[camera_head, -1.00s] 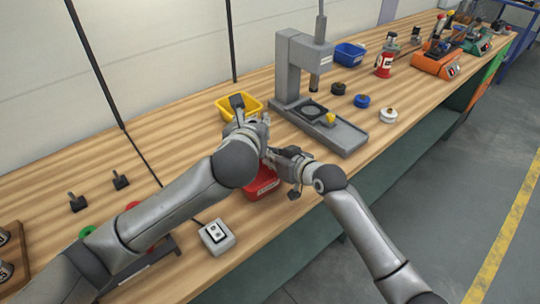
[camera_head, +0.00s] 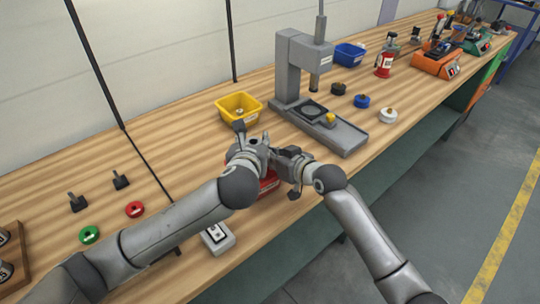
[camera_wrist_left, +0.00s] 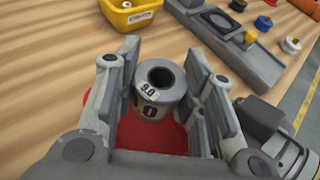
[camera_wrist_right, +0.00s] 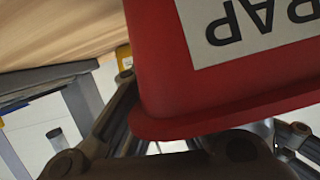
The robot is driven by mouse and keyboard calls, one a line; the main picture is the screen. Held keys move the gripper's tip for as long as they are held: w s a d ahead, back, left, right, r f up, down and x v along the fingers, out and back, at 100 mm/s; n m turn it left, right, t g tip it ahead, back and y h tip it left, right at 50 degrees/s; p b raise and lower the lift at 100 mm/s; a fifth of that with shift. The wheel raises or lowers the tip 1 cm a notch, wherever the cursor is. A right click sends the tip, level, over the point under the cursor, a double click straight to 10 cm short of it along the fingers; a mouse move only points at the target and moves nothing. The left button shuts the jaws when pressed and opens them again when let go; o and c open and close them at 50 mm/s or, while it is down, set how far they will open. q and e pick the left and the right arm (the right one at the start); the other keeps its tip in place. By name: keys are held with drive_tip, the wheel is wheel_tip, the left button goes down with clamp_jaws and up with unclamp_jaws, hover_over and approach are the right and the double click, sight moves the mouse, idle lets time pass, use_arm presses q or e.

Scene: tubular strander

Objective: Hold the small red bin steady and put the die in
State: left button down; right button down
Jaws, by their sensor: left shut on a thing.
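The die (camera_wrist_left: 158,88) is a grey ring-shaped cylinder marked "9.0" in the left wrist view. My left gripper (camera_head: 252,143) is shut on it, with a finger on each side, and holds it over the small red bin. The red bin (camera_head: 268,184) is mostly hidden by my grippers in the head view; its red interior (camera_wrist_left: 138,132) shows beneath the die. My right gripper (camera_head: 287,162) is at the bin's far right side. In the right wrist view the bin's wall (camera_wrist_right: 160,60), with a white label, fills the middle and hides the fingertips.
A yellow bin (camera_head: 239,96) with a small part inside stands behind my left gripper. A grey press (camera_head: 290,70) stands to its right.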

use_arm(q)
drive_tip(key=shift+f, duration=2.5)
drive_tip(key=shift+s+a+f, duration=0.1)
drive_tip(key=shift+s+f, duration=0.05)
drive_tip(key=shift+f, duration=0.6)
use_arm(e)
drive_tip(key=shift+s+a+r, duration=0.1)
drive_tip(key=shift+a, duration=0.05)
use_arm(q)
drive_tip(key=c, duration=0.9)
unclamp_jaws()
drive_tip(key=shift+o, duration=0.2)
drive_tip(key=shift+f, duration=0.15)
drive_tip(key=shift+s, duration=0.1)
drive_tip(key=shift+s+r, duration=0.3)
drive_tip(key=shift+s, duration=0.2)
use_arm(e)
drive_tip(key=shift+r, duration=0.1)
use_arm(q)
drive_tip(key=r+v, duration=0.1)
drive_tip(key=v, duration=0.5)
drive_tip(key=shift+r, duration=0.2)
drive_tip(key=shift+a, duration=0.15)
